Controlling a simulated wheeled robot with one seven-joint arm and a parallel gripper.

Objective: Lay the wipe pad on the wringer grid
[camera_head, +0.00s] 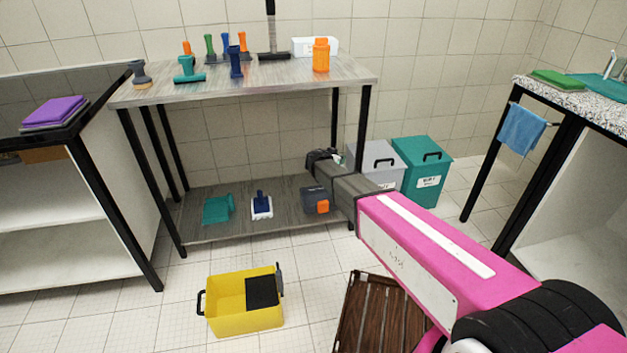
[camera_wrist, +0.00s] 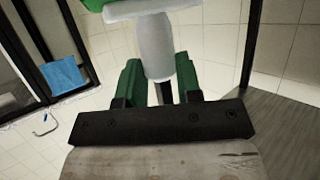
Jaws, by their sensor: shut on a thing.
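My gripper (camera_wrist: 158,78) is shut on a pale grey handle (camera_wrist: 155,45) in the wrist view. The handle flares into a white head with a green layer (camera_wrist: 93,4), cut off by the top edge. I cannot tell whether this is the wipe pad. In the head view my gripper (camera_head: 322,160) is below the wooden-topped table, partly hidden by my arm. A yellow bucket (camera_head: 226,297) stands on the floor at lower centre. A black panel (camera_head: 262,291), apparently the wringer grid, covers its right part and looks bare. My gripper is well above and right of it.
The table (camera_head: 240,85) holds several coloured handled tools and an orange bottle (camera_head: 321,54). Its lower shelf (camera_head: 285,222) holds a few tools. Purple pads (camera_head: 54,111) lie on the left counter. Grey and teal bins (camera_head: 422,172) and a slatted brown rack (camera_head: 375,318) stand right of the bucket.

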